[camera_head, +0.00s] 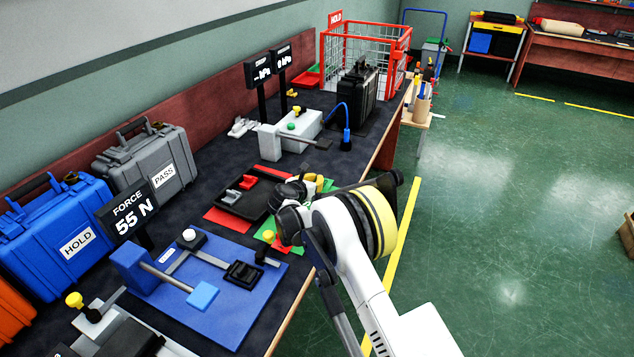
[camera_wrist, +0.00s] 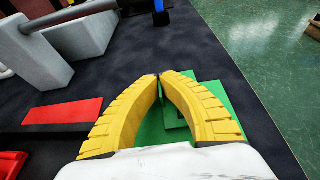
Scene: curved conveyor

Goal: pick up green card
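In the wrist view, a flat green card (camera_wrist: 207,97) lies on the dark bench top, partly over or beside more green surface of the same colour. My gripper (camera_wrist: 159,77) is above it, its two yellow curved fingers bowed with their tips together. Green shows between the fingers. I cannot tell whether the tips pinch any edge of the card. In the head view, a green patch (camera_head: 328,185) shows just right of my gripper (camera_head: 314,180), mostly hidden by my arm.
A red card (camera_wrist: 65,111) lies to the left. A black tray (camera_head: 236,207) with red and grey parts is beside my gripper. The blue fixture (camera_head: 222,308) stands nearer, grey blocks (camera_head: 298,126) farther back. The bench edge is close on the right.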

